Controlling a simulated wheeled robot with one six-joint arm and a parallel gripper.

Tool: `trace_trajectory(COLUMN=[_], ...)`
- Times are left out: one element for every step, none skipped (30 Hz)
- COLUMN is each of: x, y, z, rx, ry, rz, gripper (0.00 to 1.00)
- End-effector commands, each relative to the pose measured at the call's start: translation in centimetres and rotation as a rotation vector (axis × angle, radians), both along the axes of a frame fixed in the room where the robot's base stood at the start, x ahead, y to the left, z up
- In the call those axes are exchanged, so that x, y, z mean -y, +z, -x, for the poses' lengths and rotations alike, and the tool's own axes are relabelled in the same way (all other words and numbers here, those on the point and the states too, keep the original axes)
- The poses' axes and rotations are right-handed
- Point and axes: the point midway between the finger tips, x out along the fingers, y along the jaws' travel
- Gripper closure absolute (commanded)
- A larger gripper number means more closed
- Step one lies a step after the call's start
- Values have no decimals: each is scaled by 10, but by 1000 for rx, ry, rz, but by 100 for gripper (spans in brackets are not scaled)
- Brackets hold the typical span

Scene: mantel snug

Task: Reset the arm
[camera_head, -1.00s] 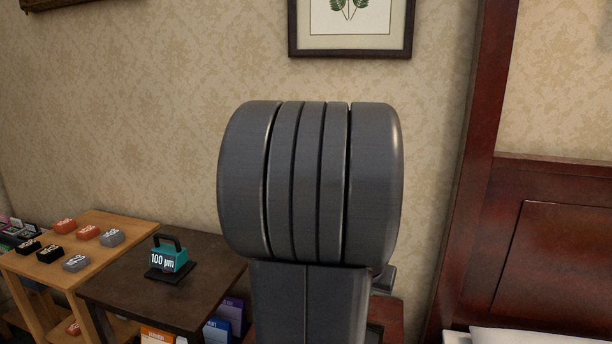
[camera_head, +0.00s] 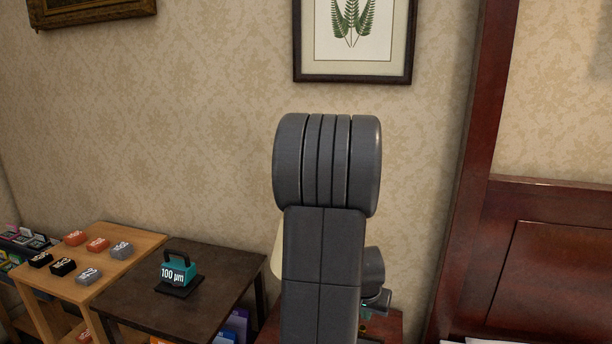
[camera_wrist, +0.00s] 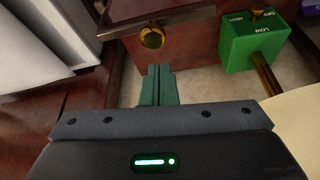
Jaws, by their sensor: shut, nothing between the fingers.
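My gripper (camera_wrist: 157,85) shows in the wrist view with its two green fingers together and nothing between them. The fingers point at a reddish-brown wooden front, just below a brass knob (camera_wrist: 152,38); I cannot tell whether they touch anything. In the head view my dark grey arm (camera_head: 322,250) stands upright in the middle and hides what lies behind it. My gripper's fingers cannot be made out in that view.
A green box (camera_wrist: 252,45) marked OFF, LOW and HIGH sits on a brass rod near the fingers. A dark table (camera_head: 225,285) bears a teal 100 µm block (camera_head: 176,270). A lighter wooden table (camera_head: 128,262) holds several small blocks. A wooden bed frame (camera_head: 540,215) stands right.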

Motion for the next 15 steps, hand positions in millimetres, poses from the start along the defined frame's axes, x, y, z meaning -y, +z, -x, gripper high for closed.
trace_trajectory(x=[1,1,1,1,2,2,3,6,9,11,13,16,18,18,17], y=[4,4,3,3,3,2,0,-4,-5,-5,-6,-6,-6,2,10], z=[-1,-2,-3,-4,-4,-5,-7,-14,-21,-26,-31,-37,-42,-42,-40], rx=[-15,-22,-33,-39,-46,-57,-60,-56,-55,-55,-54,-53,-54,-51,-51], ry=[0,1,1,1,0,0,-1,-2,-2,-2,-1,-2,-2,1,1], rz=[-3,-5,-7,-10,-11,-15,-17,-16,-15,-15,-16,-15,-16,-15,-14], gripper=[100,100,100,100,100,100,100,100,100,100,100,100,100,100,100])
